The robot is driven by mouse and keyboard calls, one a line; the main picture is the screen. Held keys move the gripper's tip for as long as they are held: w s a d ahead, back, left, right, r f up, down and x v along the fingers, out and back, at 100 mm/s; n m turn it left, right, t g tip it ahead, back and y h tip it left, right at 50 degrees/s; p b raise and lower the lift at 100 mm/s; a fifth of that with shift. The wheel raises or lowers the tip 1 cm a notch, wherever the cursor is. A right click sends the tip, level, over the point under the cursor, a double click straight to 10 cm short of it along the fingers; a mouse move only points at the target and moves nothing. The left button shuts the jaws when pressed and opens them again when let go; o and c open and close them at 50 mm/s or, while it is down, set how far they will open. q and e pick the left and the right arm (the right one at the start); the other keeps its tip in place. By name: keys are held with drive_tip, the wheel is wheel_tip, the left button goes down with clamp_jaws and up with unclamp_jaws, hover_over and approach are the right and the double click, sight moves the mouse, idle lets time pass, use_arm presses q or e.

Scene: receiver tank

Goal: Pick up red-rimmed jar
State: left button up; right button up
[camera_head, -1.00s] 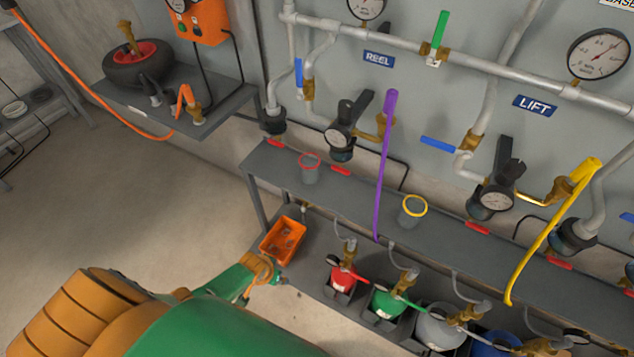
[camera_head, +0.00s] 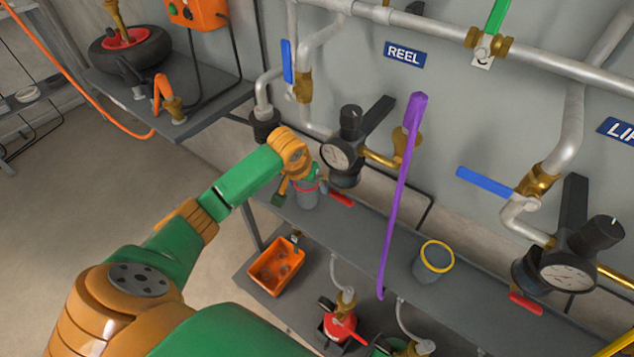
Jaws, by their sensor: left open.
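The red-rimmed jar (camera_head: 307,197) is a small grey cup standing upright on the grey shelf (camera_head: 345,224), at its left part. My left gripper (camera_head: 296,188) is open at the jar's top. One finger shows on the left side of the jar and the other is near its right, back side. The gripper's wrist hides part of the jar's rim. I cannot tell whether the fingers touch the jar. My right gripper is not in view.
A yellow-rimmed jar (camera_head: 433,262) stands farther right on the shelf. A black regulator with a gauge (camera_head: 345,150) sits just behind the red-rimmed jar. An orange bin (camera_head: 276,267) is below.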

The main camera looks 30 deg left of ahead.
use_arm(q)
drive_tip(key=shift+f, duration=0.3)
drive_tip(key=b+x, duration=0.1)
drive_tip(key=x, duration=0.1)
drive_tip(key=b+x, duration=0.1)
drive_tip(key=x, duration=0.3)
drive_tip(key=shift+w+a+b, duration=0.3)
drive_tip(key=shift+a+b, duration=0.1)
drive_tip(key=shift+r, duration=0.1)
